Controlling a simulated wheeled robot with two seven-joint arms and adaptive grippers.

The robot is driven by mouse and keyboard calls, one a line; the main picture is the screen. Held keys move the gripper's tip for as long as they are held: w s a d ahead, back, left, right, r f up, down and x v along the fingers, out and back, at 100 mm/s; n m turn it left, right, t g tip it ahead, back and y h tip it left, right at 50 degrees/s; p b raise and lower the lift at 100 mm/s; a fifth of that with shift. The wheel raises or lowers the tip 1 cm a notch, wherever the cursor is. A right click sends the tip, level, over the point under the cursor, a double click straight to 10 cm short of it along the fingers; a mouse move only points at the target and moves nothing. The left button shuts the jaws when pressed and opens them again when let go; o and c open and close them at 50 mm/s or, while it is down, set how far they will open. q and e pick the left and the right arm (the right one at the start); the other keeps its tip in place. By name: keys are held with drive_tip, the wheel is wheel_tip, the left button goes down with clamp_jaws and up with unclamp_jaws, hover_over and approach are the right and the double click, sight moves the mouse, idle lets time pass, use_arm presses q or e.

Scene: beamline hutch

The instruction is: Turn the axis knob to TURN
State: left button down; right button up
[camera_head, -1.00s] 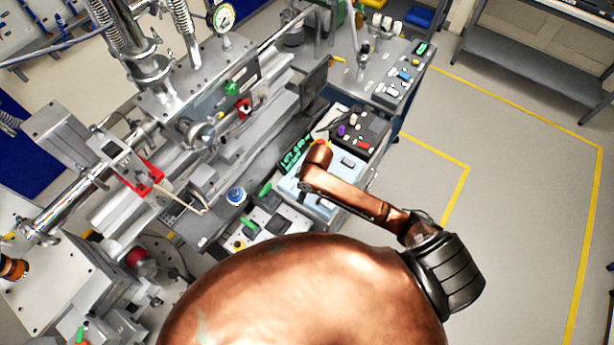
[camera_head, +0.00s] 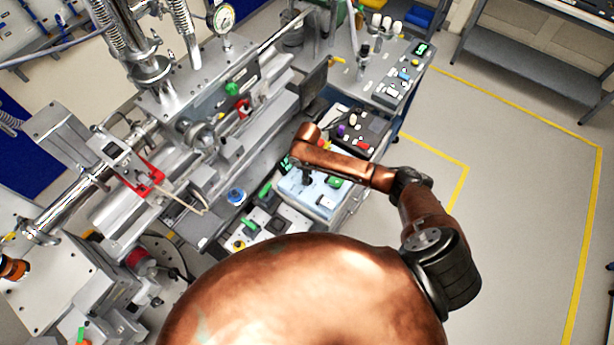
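My copper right arm reaches in from the right over a light-blue control box (camera_head: 326,205) on the bench front. My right gripper (camera_head: 307,180) is a small dark shape under the wrist, pointing down at the box top; whether its fingers are open or touch anything cannot be made out. No knob labelled TURN can be read. A blue round knob (camera_head: 236,196) stands on the bench, left of the box and clear of the gripper. The axis knob cannot be identified for certain; the arm and gripper hide part of the box. My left gripper is not in view.
A panel with green and yellow controls (camera_head: 262,222) lies left of the box. A dark box with purple and red buttons (camera_head: 362,135) sits behind my forearm. Metal beamline equipment with a red clamp (camera_head: 150,182) fills the left. The floor at right is clear.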

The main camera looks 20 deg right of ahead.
drive_tip(key=shift+f, duration=0.45)
drive_tip(key=shift+c, duration=0.5)
clamp_jaws()
